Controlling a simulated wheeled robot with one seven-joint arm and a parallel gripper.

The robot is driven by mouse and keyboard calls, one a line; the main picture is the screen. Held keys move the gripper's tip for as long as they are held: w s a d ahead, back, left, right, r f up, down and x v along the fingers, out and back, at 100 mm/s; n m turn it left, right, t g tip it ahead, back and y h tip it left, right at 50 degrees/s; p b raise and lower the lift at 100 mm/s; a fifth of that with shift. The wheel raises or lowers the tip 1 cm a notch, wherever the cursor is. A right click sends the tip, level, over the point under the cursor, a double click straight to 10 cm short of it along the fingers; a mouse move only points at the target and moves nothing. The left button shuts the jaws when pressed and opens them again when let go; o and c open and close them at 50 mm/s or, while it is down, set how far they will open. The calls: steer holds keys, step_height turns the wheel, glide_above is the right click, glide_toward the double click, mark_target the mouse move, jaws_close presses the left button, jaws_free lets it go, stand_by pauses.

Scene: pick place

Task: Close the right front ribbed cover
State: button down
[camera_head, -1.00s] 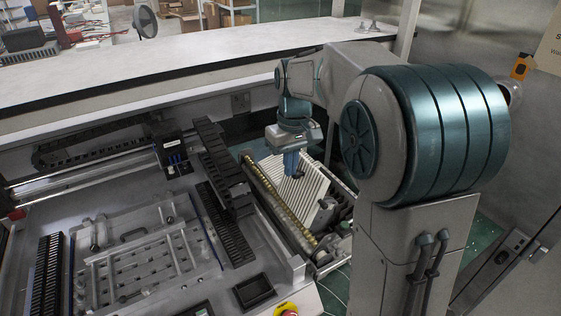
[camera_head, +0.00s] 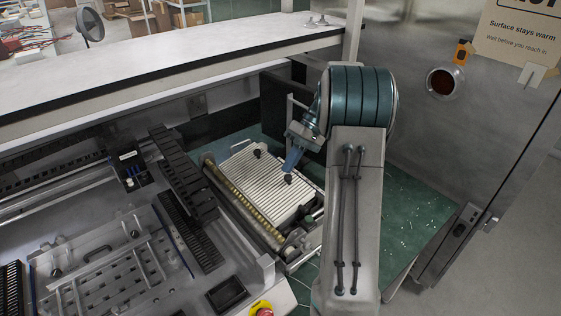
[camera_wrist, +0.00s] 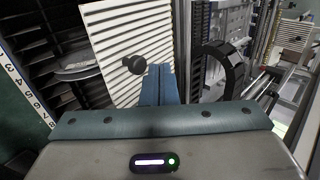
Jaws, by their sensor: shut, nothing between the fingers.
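The white ribbed cover (camera_head: 250,187) lies slanted beside the machine bed in the head view, with a brass-coloured roller along its left edge. It has two black knobs, a far one (camera_head: 257,154) and a near one (camera_head: 288,180). My gripper (camera_head: 289,169) is shut and empty, its blue fingertips pointing down close to the near knob. In the wrist view the ribbed cover (camera_wrist: 112,35) also shows, with a knob (camera_wrist: 133,64) just left of my shut fingertips (camera_wrist: 160,70). I cannot tell whether they touch the cover.
Black slotted racks (camera_head: 190,185) and a metal fixture plate (camera_head: 100,265) lie left of the cover. A long white-topped ledge (camera_head: 150,70) runs behind. The wrist view shows dark shelves (camera_wrist: 45,50) beside the cover.

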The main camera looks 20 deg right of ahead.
mark_target(295, 179)
steer(key=shift+w+d+f, duration=0.15)
steer(key=shift+d+f, duration=0.45)
steer(key=shift+f, duration=0.1)
steer(key=shift+d+f+b, duration=0.2)
steer(key=shift+f+b, duration=0.15)
steer(key=shift+b, duration=0.05)
steer(key=shift+d+f, duration=0.1)
steer(key=shift+f, duration=0.2)
steer(key=shift+r, duration=0.1)
steer(key=r+p, duration=0.2)
steer(key=r, duration=0.1)
steer(key=r+p, duration=0.1)
steer(key=r, duration=0.1)
steer(key=shift+a+r, duration=0.1)
steer(key=shift+a, duration=0.2)
steer(key=w+d+r+b, duration=0.1)
steer(key=d+r, duration=0.3)
steer(key=d, duration=0.4)
steer(key=shift+w+d+b, duration=0.2)
steer(key=shift+w+b, duration=0.2)
steer(key=shift+w, duration=0.2)
steer(key=shift+r, duration=0.1)
